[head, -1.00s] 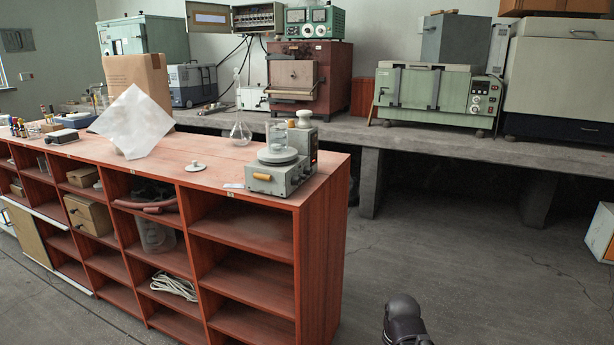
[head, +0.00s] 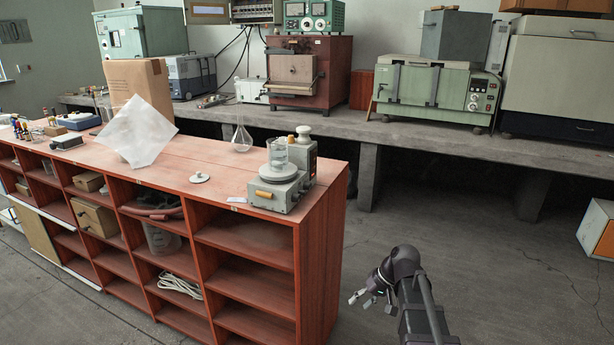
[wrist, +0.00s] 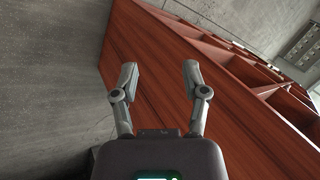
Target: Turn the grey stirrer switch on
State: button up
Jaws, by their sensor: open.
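My gripper (head: 362,299) is low over the floor, to the right of the shelf unit and well below the stirrer. In the wrist view my gripper (wrist: 160,78) is open and empty, with the unit's red end panel beyond the fingers. The stirrer is not visible there.
A grey device (head: 304,160) stands right behind the stirrer. The red shelf unit (head: 322,240) has a solid end panel facing my arm. A flask (head: 241,139) and a white lid (head: 199,177) are farther left.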

jog(key=w+a+r+n+y+p, duration=0.25)
jog(key=w+r+y+p, duration=0.45)
jog(key=r, duration=0.8)
jog(key=n+y+p, duration=0.2)
jog(key=p, duration=0.6)
send_near(302, 193)
jog(key=f+v, duration=0.1)
jog(key=v, duration=0.4)
jog(key=shift+w+d+r+m, duration=0.2)
jog(key=shift+d+m, duration=0.05)
jog(key=shift+d, duration=0.05)
jog(key=b+x, duration=0.3)
jog(key=x, duration=1)
jog(key=shift+w+a, duration=0.2)
jog(key=shift+a, duration=0.2)
grip_shut()
